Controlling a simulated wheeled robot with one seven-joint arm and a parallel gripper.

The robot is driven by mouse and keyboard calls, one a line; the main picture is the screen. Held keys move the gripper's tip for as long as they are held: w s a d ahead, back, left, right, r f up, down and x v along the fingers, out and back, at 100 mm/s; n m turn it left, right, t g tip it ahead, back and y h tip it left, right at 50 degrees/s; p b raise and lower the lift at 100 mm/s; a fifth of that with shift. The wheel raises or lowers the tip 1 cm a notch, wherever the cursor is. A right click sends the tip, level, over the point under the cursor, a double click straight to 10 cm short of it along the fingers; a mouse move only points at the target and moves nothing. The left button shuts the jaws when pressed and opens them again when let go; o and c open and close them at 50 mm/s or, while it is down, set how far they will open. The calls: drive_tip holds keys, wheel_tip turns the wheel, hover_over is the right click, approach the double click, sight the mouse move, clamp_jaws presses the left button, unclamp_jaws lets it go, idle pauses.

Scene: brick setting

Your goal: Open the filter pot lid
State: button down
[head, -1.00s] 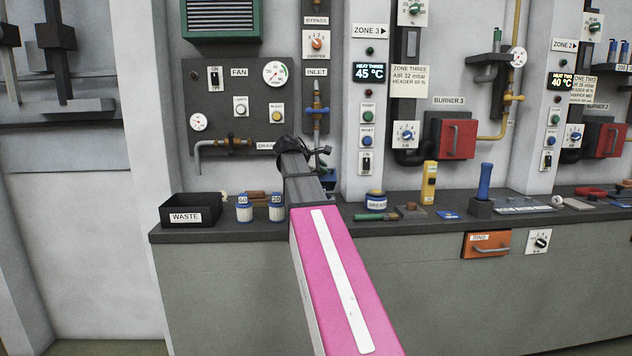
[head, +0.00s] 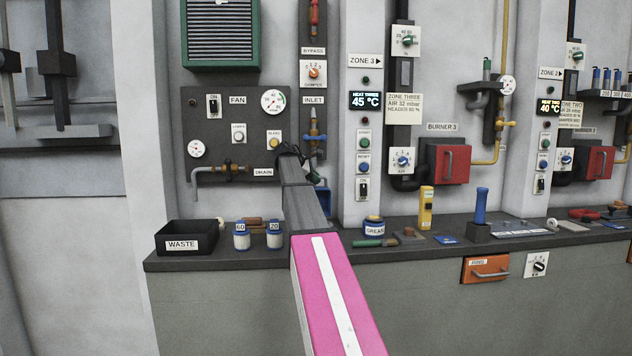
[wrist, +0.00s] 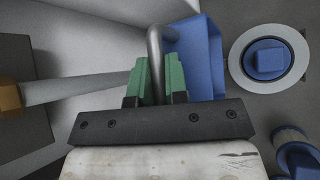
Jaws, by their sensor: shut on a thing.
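In the wrist view a grey metal bar handle (wrist: 157,48) stands between the green fingertips of my gripper (wrist: 157,82), which is shut on it. The handle's upper end bends over toward a blue box-shaped part (wrist: 203,62) just right of the fingers, seemingly of the filter pot. Which part of it is the lid, and how far it is tilted, I cannot tell. In the head view my arm hides most of the pot; a small blue piece (head: 322,199) shows right of it, below the INLET pipe. My gripper there is small and dark.
A white disc with a blue knob (wrist: 265,59) is close at right in the wrist view, and a pale pipe with a brown end (wrist: 9,97) at left. The bench holds a WASTE bin (head: 186,239), two jars (head: 258,235) and a GREASE pot (head: 374,226).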

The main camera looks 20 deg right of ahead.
drive_tip(key=shift+w+d+f+g, duration=0.15)
drive_tip(key=shift+w+g, duration=0.1)
drive_tip(key=shift+w, duration=0.35)
drive_tip(key=shift+w+d+f+g, duration=0.15)
drive_tip(key=shift+w+g, duration=0.1)
drive_tip(key=shift+w, duration=0.3)
drive_tip(key=shift+w+d+f+n, duration=0.15)
drive_tip(key=shift+w+f, duration=0.1)
drive_tip(key=shift+w, duration=0.15)
drive_tip(key=shift+w+d+f+n, duration=0.1)
drive_tip(key=shift+w+f+n, duration=0.1)
drive_tip(key=shift+w, duration=0.15)
drive_tip(key=c, duration=1.1)
unclamp_jaws()
drive_tip(key=v, duration=1)
drive_tip(key=shift+a+r, duration=0.15)
drive_tip(key=shift+r, duration=0.25)
